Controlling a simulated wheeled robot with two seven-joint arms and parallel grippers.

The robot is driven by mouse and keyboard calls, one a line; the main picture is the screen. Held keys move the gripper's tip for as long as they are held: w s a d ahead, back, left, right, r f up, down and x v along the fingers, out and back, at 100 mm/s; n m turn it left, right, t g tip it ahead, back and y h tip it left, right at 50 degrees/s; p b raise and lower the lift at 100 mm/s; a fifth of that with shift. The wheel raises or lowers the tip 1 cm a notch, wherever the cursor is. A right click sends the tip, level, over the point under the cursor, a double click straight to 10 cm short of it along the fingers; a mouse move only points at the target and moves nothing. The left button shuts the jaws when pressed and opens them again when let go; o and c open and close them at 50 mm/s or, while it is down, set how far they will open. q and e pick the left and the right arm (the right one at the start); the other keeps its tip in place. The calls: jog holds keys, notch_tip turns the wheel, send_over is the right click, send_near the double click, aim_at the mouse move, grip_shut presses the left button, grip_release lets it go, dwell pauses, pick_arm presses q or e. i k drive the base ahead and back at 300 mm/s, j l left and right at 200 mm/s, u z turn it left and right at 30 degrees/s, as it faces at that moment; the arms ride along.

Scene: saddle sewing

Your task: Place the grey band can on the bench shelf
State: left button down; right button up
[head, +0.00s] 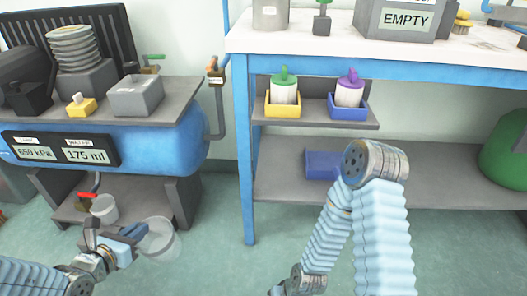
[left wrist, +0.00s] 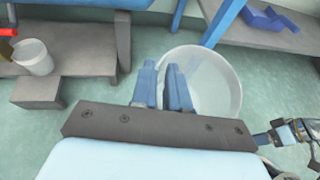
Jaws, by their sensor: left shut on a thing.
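My left gripper (head: 136,232) is shut on the rim of a pale, see-through can (head: 160,243), held over the floor left of the bench. In the left wrist view the blue fingers (left wrist: 166,88) pinch the near left wall of this open-topped can (left wrist: 222,85). I cannot make out a grey band on it. The bench has a small upper shelf (head: 312,117) with two lidded cans and a long lower shelf (head: 280,180). My right arm bends down in front of the bench; its wrist is at the bottom edge and its fingers cannot be read.
A yellow tray (head: 283,112) holds a green-lidded can and a blue tray (head: 347,113) a purple-lidded one. A blue container (head: 321,165) lies on the lower shelf. Left stand a blue boiler (head: 180,150) and a white bucket (head: 103,208). A blue bench leg (head: 246,150) rises between.

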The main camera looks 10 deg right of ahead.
aim_at(412, 183)
jog(key=l+z, duration=0.8)
jog(key=l, duration=0.2)
jog(key=i+l+z, duration=0.2)
jog(key=l+z, duration=0.25)
jog(key=i+l+z, duration=0.2)
jog(key=l+z, duration=0.2)
jog(key=i+l+u, duration=0.3)
jog(key=l, duration=0.3)
jog(key=i+l+u, duration=0.15)
jog(key=i+l, duration=0.15)
jog(key=i+l+u, duration=0.15)
jog(key=l, duration=0.25)
